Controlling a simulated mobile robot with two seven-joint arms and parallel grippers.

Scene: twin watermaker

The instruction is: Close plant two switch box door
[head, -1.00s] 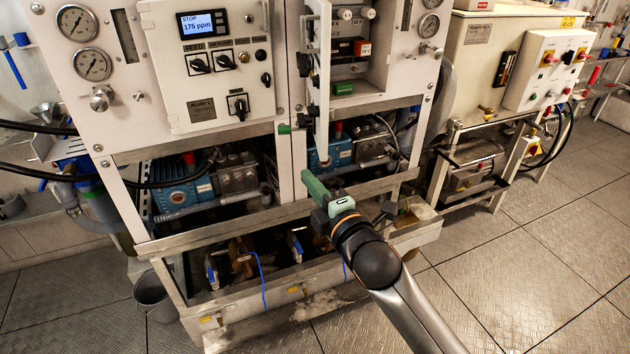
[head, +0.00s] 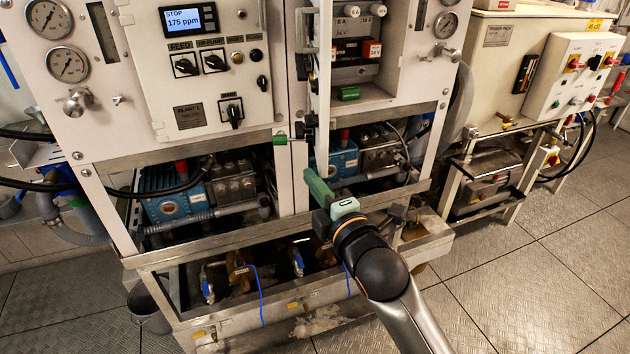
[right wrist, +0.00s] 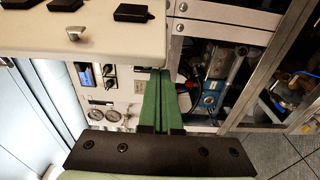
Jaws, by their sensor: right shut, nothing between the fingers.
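The plant two switch box door (head: 323,85) stands open in the head view. It is seen nearly edge-on, as a narrow pale strip at the left of its open box. My right gripper (head: 311,181) is shut and empty, with its green fingers at the door's lower end; I cannot tell whether they touch. In the right wrist view the green fingers (right wrist: 160,98) are together. A pale panel (right wrist: 110,35) with dark knobs, apparently the door's outer face, lies close above them. My left gripper is not in view.
The open box interior (head: 357,73) holds fuses and terminals. The shut plant one box (head: 200,75) stands to the left. A small green piece (head: 281,140) sits near the door's bottom. A lower frame with valves (head: 250,270) lies beneath. Tiled floor (head: 520,260) is free at right.

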